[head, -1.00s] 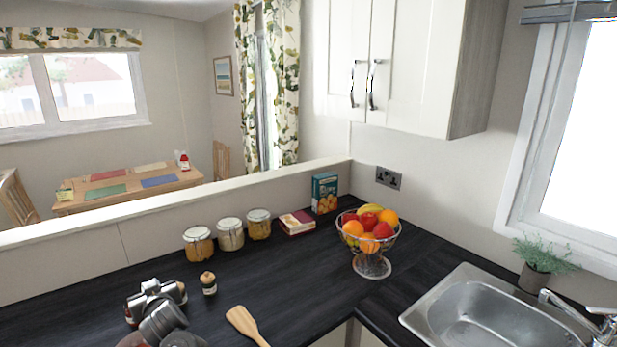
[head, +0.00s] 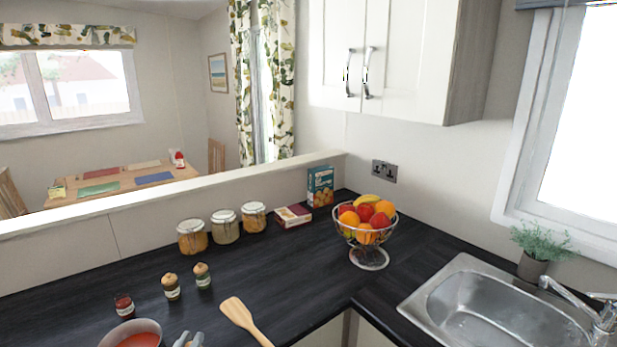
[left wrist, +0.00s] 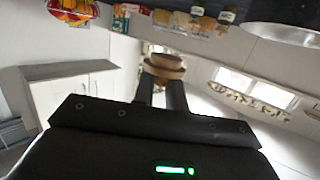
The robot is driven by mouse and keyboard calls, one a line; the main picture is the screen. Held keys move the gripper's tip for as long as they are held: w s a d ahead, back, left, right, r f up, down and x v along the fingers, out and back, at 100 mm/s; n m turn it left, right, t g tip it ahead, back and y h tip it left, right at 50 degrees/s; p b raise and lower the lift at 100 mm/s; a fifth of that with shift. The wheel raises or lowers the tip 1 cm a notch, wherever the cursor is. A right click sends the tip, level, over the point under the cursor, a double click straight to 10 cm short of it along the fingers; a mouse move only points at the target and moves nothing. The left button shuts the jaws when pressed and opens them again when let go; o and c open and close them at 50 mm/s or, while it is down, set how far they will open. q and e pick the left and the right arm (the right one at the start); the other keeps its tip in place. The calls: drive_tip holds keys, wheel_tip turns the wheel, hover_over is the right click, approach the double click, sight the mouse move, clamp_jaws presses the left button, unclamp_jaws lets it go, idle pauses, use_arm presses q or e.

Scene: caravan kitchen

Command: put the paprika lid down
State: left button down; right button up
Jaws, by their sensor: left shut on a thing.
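My left gripper (head: 188,340) is at the bottom edge of the head view, beside the pan. In the left wrist view it is shut on a round, cork-coloured lid (left wrist: 164,68), held between the fingertips. In the head view I cannot make out the lid. A small jar with dark red contents (head: 124,307), likely the paprika, stands upright without a cork lid on the dark worktop (head: 270,255). Two similar jars, one (head: 171,287) and another (head: 202,276), stand near it with cork lids on. My right gripper is not in view.
A pan with red sauce (head: 118,331) is at the lower left. A wooden spatula (head: 240,314) lies right of the gripper. Several glass jars (head: 192,237), a fruit bowl (head: 367,236) and the sink (head: 480,310) stand farther off. The middle worktop is clear.

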use_arm(q)
drive_tip(key=shift+w, duration=0.1)
idle(0.8)
drive_tip(key=w+a+n+g+y+p, duration=0.45)
drive_tip(key=w+a+n+y, duration=0.45)
drive_tip(key=w+a, duration=1.05)
drive_tip(key=w+a+r+n+g+y+p, duration=0.1)
drive_tip(key=a+r+n+g+y+p, duration=0.1)
drive_tip(key=a, duration=0.8)
drive_tip(key=n+g+y, duration=0.1)
drive_tip(key=y, duration=0.1)
drive_tip(key=shift+y, duration=0.3)
